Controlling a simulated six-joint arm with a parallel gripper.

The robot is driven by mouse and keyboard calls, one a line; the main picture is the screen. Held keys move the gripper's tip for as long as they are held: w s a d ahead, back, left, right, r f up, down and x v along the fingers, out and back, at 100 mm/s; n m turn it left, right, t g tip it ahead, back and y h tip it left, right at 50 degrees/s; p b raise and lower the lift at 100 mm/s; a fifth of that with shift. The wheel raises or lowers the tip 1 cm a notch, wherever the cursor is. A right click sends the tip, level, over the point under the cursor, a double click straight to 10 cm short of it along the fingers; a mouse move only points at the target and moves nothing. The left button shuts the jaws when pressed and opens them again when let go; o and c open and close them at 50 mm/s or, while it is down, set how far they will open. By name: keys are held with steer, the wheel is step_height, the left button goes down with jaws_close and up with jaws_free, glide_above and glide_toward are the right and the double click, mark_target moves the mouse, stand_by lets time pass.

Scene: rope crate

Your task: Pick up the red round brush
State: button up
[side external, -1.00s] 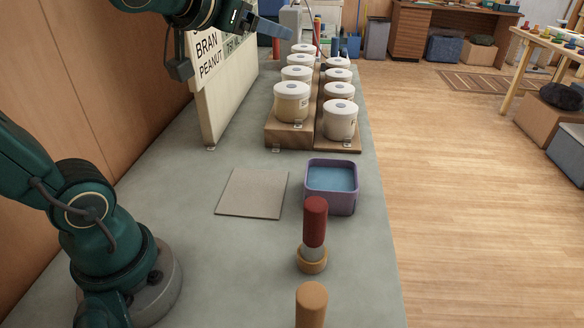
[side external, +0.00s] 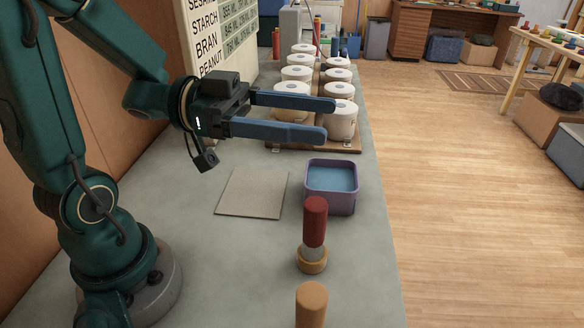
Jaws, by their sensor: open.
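The red round brush (side external: 314,222) stands upright at the front right of the grey counter, with a pale band below its red top and a tan ring-shaped base (side external: 312,260). My gripper (side external: 330,120) is open and empty, its two blue fingers pointing right. It is in the air above the counter, farther back than the brush and apart from it. In this view the fingers pass in front of the front white-lidded jars.
A purple square tub (side external: 331,207) with blue contents stands just behind the brush. A flat grey-beige tile (side external: 236,193) lies left of it. A tan cylinder (side external: 311,303) stands in front. Several white-lidded jars (side external: 297,73) stand on wooden steps behind. A lettered board is at the back left.

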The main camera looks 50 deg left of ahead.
mark_target(313, 236)
step_height(313, 236, down, 16)
steer(key=shift+r, duration=0.25)
steer(key=shift+x, duration=2.6)
jaws_close()
